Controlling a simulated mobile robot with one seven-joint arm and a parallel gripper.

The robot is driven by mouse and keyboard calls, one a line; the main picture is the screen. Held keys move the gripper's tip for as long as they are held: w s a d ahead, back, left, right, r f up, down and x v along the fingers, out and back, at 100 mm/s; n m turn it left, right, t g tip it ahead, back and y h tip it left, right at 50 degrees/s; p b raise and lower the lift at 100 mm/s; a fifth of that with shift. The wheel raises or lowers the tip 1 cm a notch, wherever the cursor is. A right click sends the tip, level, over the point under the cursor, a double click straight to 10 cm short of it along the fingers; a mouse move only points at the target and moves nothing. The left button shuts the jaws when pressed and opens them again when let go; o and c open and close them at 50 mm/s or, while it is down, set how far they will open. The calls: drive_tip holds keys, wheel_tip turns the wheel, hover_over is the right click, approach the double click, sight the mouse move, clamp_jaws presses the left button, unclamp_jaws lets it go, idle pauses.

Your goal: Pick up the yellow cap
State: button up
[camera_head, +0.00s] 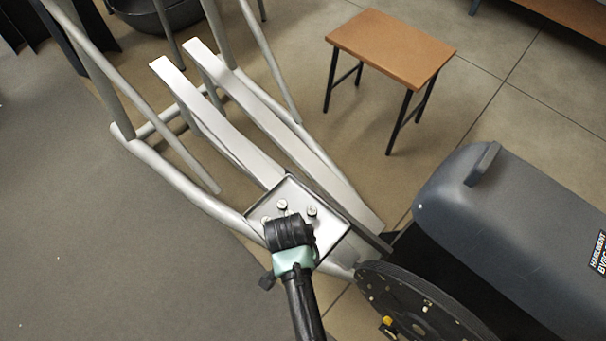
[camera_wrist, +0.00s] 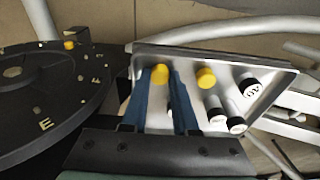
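In the wrist view, a yellow cap (camera_wrist: 160,73) shows at the tips of my gripper (camera_wrist: 161,82), between its two blue fingers. The fingers are apart with this cap in the gap. I cannot tell whether they press on it or only stand around it. A second yellow cap (camera_wrist: 205,77) lies on the metal tray just to the right of the fingers. In the head view my gripper (camera_head: 289,232) is over the tray (camera_head: 330,205) and hides part of it. No yellow cap shows on the tray there.
Several white-and-black cylinders (camera_wrist: 248,86) lie on the tray's right side. A black disc (camera_wrist: 38,75) with a small yellow piece (camera_wrist: 69,45) is on the left. In the head view, a grey machine housing (camera_head: 500,220) stands right, and a wooden stool (camera_head: 390,45) stands behind.

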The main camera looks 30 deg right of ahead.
clamp_jaws()
drive_tip(key=shift+r, duration=0.1)
